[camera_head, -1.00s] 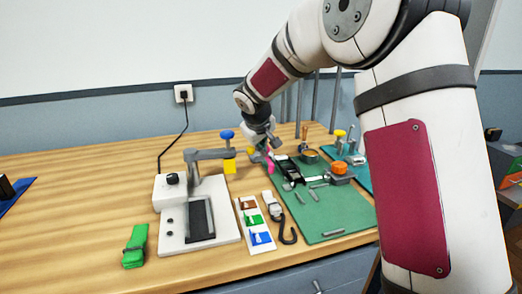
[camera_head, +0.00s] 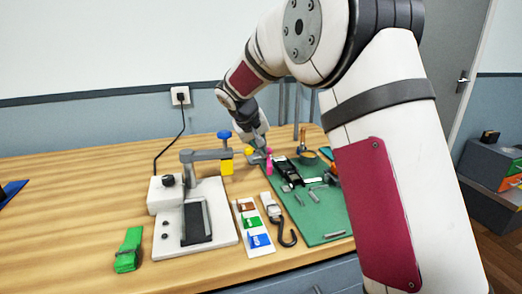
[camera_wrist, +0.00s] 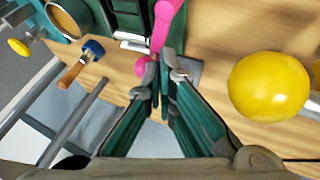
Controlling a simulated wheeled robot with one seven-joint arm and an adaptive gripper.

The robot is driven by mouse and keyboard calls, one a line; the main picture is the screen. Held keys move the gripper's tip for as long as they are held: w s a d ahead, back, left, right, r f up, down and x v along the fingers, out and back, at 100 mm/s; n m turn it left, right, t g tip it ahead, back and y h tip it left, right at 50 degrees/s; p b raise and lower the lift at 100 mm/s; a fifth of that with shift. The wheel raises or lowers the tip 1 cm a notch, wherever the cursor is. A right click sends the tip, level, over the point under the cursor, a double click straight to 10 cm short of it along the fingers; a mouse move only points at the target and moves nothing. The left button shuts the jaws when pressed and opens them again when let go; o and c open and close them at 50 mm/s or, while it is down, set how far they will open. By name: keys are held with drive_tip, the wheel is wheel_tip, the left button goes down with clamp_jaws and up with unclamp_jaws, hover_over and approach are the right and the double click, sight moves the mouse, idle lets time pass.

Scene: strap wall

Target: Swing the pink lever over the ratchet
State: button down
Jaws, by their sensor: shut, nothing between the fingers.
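The pink lever (camera_head: 269,164) shows as a small upright piece beside the black ratchet (camera_head: 287,173) at the left edge of the green mat. In the wrist view the pink lever (camera_wrist: 168,22) runs from the top edge down to a rounded pink end just left of my fingertips. My gripper (camera_head: 263,150) is low over the bench at the lever. In the wrist view the fingertips of my gripper (camera_wrist: 162,72) are together with nothing held, close to the lever's pink end. I cannot tell whether they touch it. The fingers hide part of the lever.
A white stand (camera_head: 195,215) with an overhanging arm, a color card (camera_head: 253,228), a hook (camera_head: 285,232) and a green clip (camera_head: 128,250) are on the bench. Metal posts stand behind.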

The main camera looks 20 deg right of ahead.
drive_tip(key=shift+w+d+m+g+h, duration=0.1)
drive_tip(key=shift+d+m+g+h, duration=0.2)
drive_tip(key=shift+m, duration=0.45)
drive_tip(key=shift+w+d+m+g+h, duration=0.1)
drive_tip(key=shift+d+m+g+h, duration=0.15)
drive_tip(key=shift+m, duration=0.5)
drive_tip(key=shift+s+d+m+g+h+p, duration=0.1)
drive_tip(key=shift+d+m+g+h+p, duration=0.15)
drive_tip(key=shift+m+g, duration=0.45)
drive_tip(key=shift+d+m+g+h+p, duration=0.1)
drive_tip(key=shift+d+m+g+p, duration=0.2)
drive_tip(key=shift+m, duration=0.6)
drive_tip(key=shift+s+d+m+g+p, duration=0.15)
drive_tip(key=shift+d+m+g+p, duration=0.25)
drive_tip(key=shift+m, duration=0.5)
drive_tip(key=shift+s+d+m+g+p, duration=0.1)
drive_tip(key=shift+m+g+p, duration=0.05)
drive_tip(key=shift+m+g, duration=0.65)
drive_tip(key=shift+s+d+m+g+p, duration=0.15)
drive_tip(key=shift+d+m+g+p, duration=0.15)
drive_tip(key=shift+m, duration=0.7)
drive_tip(key=shift+s+d, duration=0.15)
drive_tip(key=shift+s, duration=0.05)
idle(0.3)
drive_tip(key=shift+r, duration=0.1)
